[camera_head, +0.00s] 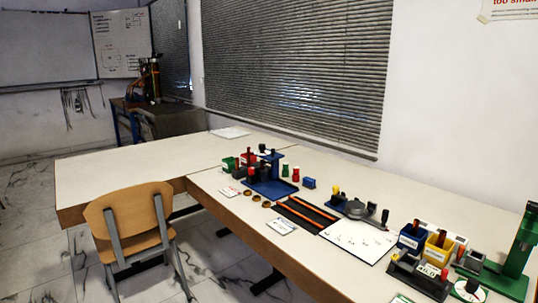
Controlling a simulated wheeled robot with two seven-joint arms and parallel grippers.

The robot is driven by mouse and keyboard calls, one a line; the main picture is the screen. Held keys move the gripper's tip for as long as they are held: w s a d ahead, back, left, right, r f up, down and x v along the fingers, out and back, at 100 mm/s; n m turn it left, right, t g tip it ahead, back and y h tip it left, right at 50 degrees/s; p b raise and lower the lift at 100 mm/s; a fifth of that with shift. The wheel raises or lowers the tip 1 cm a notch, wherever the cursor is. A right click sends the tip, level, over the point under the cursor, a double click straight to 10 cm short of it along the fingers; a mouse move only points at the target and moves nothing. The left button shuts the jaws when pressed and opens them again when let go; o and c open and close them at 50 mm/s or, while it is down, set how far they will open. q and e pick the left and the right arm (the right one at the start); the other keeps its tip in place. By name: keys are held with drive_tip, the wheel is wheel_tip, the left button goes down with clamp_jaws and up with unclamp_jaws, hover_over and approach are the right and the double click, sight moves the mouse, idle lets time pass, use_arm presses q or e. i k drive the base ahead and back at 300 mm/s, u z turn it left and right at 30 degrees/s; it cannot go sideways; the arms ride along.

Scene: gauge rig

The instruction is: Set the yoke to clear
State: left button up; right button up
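I cannot tell for sure which part is the yoke; no label reading "clear" is legible at this size. A white plate (358,240) lies on the table, with a dark grey round device (355,209) and a black upright handle (385,216) at its back edge. A green press-like stand (518,250) is at the far right, partly cut off by the picture edge. Neither of my grippers shows in the head view.
A blue stand (270,187) with red and green parts, a black tray with orange strips (306,213), a blue bin (409,239) and a yellow bin (436,249) occupy the table. A wooden chair (130,226) stands before it. The left table part (150,170) is clear.

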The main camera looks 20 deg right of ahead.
sight(273, 157)
drive_tip(key=u, duration=0.55)
drive_tip(key=i, duration=1.9)
drive_tip(key=z, duration=0.75)
